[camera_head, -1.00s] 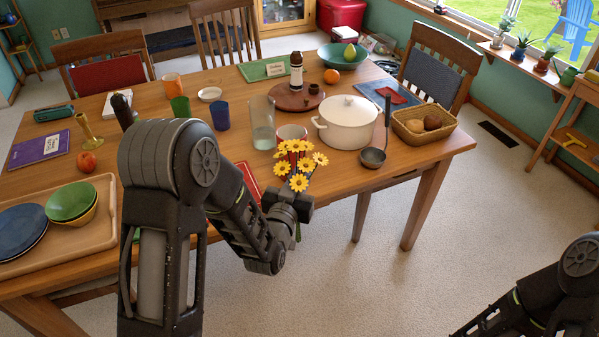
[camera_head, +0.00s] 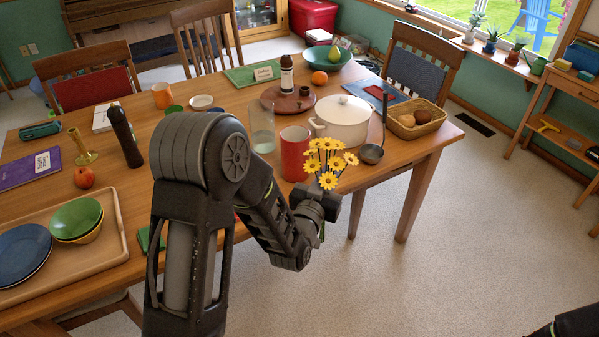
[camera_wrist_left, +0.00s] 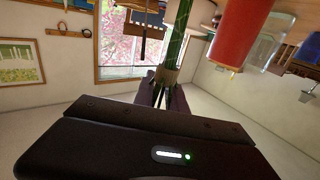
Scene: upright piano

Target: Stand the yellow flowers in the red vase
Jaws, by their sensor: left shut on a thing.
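The yellow flowers (camera_head: 326,160) stand roughly upright in my left gripper (camera_head: 322,208), which is shut on their green stems; the stems also show in the wrist view (camera_wrist_left: 178,42). The red vase (camera_head: 294,154) stands upright on the table near its front edge, just left of the blooms in the head view. It also shows at upper right in the wrist view (camera_wrist_left: 240,32), beside the stems and apart from them. The flowers are outside the vase. My right gripper is out of view; only a bit of that arm shows at lower right.
A clear glass (camera_head: 262,128) stands left of the vase, and a white pot (camera_head: 342,122) stands behind it to the right. The floor in front of the table's right side is clear.

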